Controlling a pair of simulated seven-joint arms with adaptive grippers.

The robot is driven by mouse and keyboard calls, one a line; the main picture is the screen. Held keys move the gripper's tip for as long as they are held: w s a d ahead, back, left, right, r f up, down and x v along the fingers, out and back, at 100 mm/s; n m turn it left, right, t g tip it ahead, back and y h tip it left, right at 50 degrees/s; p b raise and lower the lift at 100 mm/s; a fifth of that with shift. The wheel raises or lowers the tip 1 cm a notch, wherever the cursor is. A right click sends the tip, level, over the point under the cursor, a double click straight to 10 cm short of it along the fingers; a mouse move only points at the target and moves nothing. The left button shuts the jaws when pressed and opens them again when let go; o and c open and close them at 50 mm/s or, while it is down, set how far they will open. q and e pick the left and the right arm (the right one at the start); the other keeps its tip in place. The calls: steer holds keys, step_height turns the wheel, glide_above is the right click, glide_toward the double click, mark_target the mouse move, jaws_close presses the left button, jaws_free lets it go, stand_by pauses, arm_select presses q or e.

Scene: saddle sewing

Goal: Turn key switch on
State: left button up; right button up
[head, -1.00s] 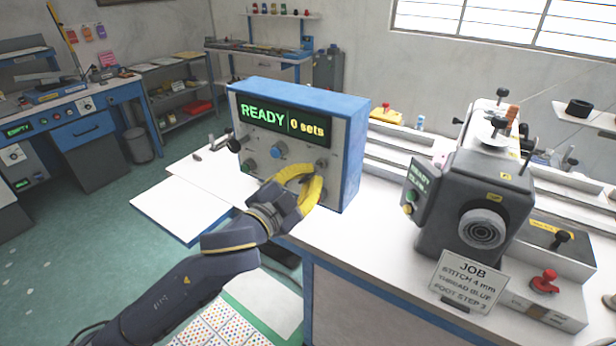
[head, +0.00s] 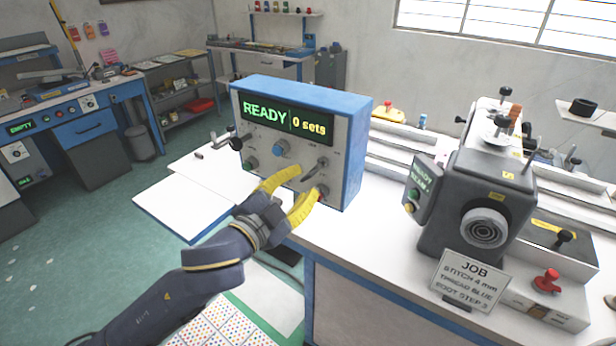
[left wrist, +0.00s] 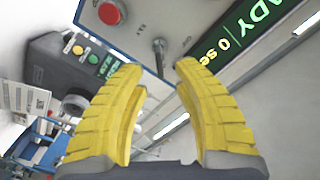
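The grey control box with a blue casing (head: 355,130) stands on the white table. Its green display (head: 287,122) reads "READY | 0 sets". A metal key switch (head: 319,166) sits on the lower right of the panel; its shaft also shows in the left wrist view (left wrist: 159,50), in front of the gap between the fingers. My left gripper (head: 310,181) is open, its yellow fingers spread and empty just in front of the key. It also shows open in the left wrist view (left wrist: 159,68). My right gripper is not in view.
A red button (left wrist: 110,12) is beside the key on the panel. The sewing machine (head: 480,190) and JOB sign (head: 468,281) stand to the right.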

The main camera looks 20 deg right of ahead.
arm_select(q)
steer(key=v, duration=0.8)
stand_by(0.4)
